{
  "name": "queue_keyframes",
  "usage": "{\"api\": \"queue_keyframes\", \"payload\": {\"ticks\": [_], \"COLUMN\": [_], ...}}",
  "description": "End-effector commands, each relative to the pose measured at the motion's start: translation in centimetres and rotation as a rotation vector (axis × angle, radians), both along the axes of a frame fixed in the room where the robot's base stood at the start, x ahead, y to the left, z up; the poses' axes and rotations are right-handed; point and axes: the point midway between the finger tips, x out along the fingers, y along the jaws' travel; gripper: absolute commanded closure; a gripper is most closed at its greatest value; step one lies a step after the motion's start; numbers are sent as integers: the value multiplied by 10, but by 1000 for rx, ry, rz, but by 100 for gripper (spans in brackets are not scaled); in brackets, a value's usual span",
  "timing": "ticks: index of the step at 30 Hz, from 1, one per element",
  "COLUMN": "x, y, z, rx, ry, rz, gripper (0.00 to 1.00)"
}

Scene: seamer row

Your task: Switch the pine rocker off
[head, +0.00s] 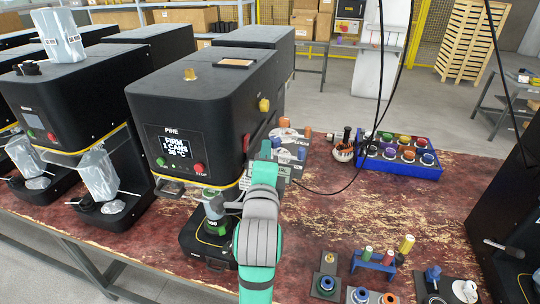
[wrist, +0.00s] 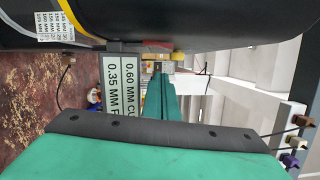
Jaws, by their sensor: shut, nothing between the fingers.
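The machine marked PINE (head: 172,131) is a large black unit in the middle of the head view. Its lit screen shows text, with a green button left below it and a red button (head: 198,168) right below it. My gripper (head: 265,150) is at the machine's right side, its fingers shut and empty. In the wrist view my gripper (wrist: 158,72) points past the black casing (wrist: 200,30), close to small red and yellow parts on it. I cannot make out a rocker clearly, nor its position; my gripper and arm may hide it.
A printed plate (wrist: 118,85) with gauge sizes stands close beside my fingers. A blue tray (head: 400,168) of colored spools stands behind to the right. Small stands and spools lie at the front right. Dark cables hang across the right. The red worn tabletop (head: 350,215) is partly clear.

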Motion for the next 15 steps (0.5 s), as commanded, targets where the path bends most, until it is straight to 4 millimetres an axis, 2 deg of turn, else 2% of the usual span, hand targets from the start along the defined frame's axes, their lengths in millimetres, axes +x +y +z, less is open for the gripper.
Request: {"api": "queue_keyframes", "payload": {"ticks": [1,6,15], "x": [1,2,3], "y": [9,25,23], "z": [1,3,4], "rx": [-1,-1,0], "ry": [-1,0,-1], "rz": [4,4,-7], "gripper": [100,100,100]}}
